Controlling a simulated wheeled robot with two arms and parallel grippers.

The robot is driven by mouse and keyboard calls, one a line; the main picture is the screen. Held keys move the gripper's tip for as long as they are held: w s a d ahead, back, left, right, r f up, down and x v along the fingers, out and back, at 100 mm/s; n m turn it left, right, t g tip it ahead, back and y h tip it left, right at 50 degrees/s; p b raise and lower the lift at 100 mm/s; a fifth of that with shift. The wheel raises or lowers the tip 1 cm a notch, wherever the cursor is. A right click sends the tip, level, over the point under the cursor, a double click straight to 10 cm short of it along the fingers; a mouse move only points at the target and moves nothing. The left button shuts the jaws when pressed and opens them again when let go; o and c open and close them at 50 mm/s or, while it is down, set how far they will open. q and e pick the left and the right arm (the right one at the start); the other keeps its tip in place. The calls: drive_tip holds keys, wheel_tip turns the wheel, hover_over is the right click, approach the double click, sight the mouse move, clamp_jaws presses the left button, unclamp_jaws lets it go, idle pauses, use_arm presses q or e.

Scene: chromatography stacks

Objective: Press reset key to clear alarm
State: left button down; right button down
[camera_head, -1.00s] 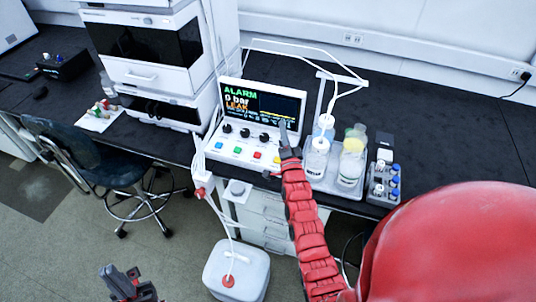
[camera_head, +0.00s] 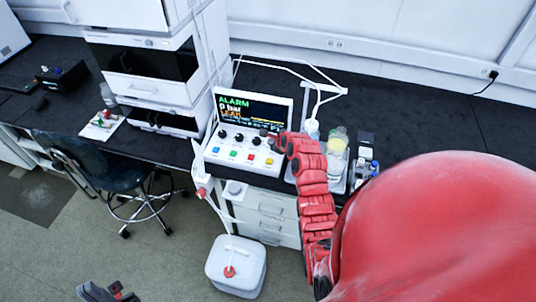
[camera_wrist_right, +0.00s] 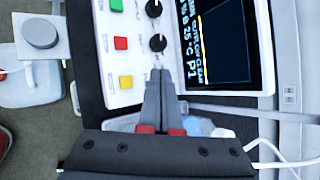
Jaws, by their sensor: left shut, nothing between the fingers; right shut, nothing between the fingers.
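The control box (camera_head: 210,152) stands on the bench, its screen (camera_head: 270,107) reading ALARM, 0 bar, LEAK. Its front has a row of dark knobs and, below them, blue, green, red (camera_head: 250,158) and yellow (camera_head: 268,161) keys. Key labels are too small to read. My right gripper (camera_wrist_right: 160,72) is shut and empty, its tips over the panel by the knob row. In the right wrist view the yellow key (camera_wrist_right: 126,82) and red key (camera_wrist_right: 121,43) lie left of the tips; contact cannot be told. My left gripper (camera_head: 112,291) is shut and empty, low over the floor, partly cut off.
Bottles (camera_head: 336,150) stand in a tray right of the box, partly behind my right arm. A white instrument stack (camera_head: 150,88) stands to the left. A white waste can (camera_head: 236,262) is on the floor below, with a tube running up. A chair (camera_head: 92,165) is at left.

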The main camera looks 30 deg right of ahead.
drive_tip(key=b, duration=0.6)
hover_over(271, 162)
wheel_tip(271, 162, down, 7)
drive_tip(key=shift+r, duration=0.2)
drive_tip(key=shift+f, duration=1.05)
drive_tip(key=shift+f, duration=0.2)
idle(0.7)
drive_tip(key=shift+s+f, duration=0.1)
drive_tip(key=shift+f, duration=0.2)
